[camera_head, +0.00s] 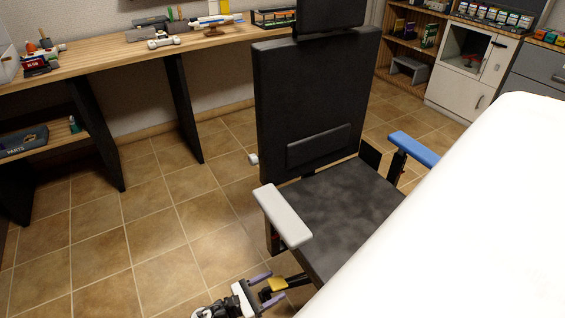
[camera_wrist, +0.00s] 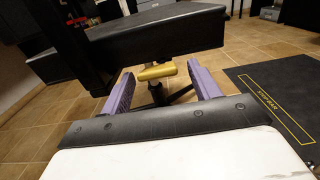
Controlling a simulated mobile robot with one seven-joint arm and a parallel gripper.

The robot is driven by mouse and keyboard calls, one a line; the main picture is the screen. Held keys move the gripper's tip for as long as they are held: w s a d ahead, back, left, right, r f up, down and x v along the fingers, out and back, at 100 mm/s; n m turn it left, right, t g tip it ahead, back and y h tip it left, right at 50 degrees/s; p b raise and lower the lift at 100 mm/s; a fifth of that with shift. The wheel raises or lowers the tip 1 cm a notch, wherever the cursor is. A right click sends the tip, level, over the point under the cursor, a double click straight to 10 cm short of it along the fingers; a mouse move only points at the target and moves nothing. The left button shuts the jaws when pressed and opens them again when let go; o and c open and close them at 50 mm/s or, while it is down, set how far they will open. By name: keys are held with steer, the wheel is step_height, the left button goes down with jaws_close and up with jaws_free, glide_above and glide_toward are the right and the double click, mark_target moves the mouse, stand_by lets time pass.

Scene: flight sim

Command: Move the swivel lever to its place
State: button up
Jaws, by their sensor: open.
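The swivel lever, a yellow paddle (camera_head: 274,286), sticks out low under the seat of a black chair (camera_head: 330,210). In the wrist view the yellow lever (camera_wrist: 157,72) shows ahead, below the dark seat edge. My gripper (camera_head: 264,287) is low at the seat's near left side, with its purple fingers pointing at the lever. In the wrist view my gripper (camera_wrist: 160,78) is open, with one finger on each side of the lever. I cannot tell whether a finger touches it. The lever's inner end is hidden under the seat.
The chair has a white left armrest (camera_head: 283,214) and a blue right armrest (camera_head: 414,149). A wooden desk (camera_head: 110,62) runs along the back wall. Tiled floor (camera_head: 150,230) is clear at left. A dark mat (camera_wrist: 275,105) lies right of my gripper.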

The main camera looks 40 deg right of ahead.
steer(key=shift+x, duration=2.2)
jaws_close()
steer(key=shift+w+f, duration=0.1)
